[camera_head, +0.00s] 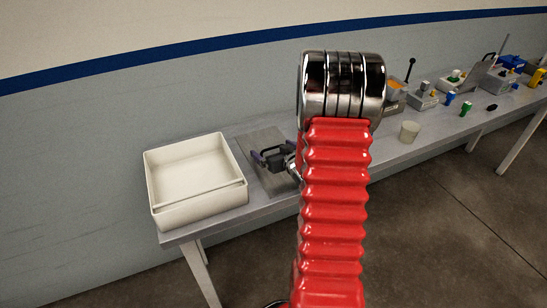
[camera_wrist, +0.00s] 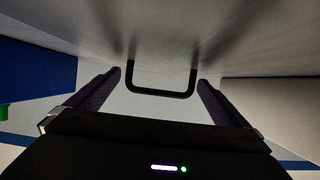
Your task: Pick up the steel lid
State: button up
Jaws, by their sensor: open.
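The steel lid (camera_head: 262,138) is a flat grey plate lying on the bench, just right of the white tub. In the wrist view its grey surface (camera_wrist: 190,25) fills the top, and a black U-shaped handle (camera_wrist: 161,93) stands out from it. My gripper (camera_head: 274,151) is over the lid in the head view. In the wrist view my gripper (camera_wrist: 160,78) is open, with one dark finger on each side of the handle and a visible gap to both. My arm hides the right side of the lid in the head view.
The empty white tub (camera_head: 192,172) stands at the bench's left end. Several small tools and grey boxes (camera_head: 424,100) line the bench (camera_head: 400,153) further right. The wall is close behind; the floor in front is clear.

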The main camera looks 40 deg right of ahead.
jog(key=shift+c, duration=0.4)
jog(key=c, duration=1.3)
jog(key=shift+r, duration=0.1)
jog(key=shift+r, duration=5)
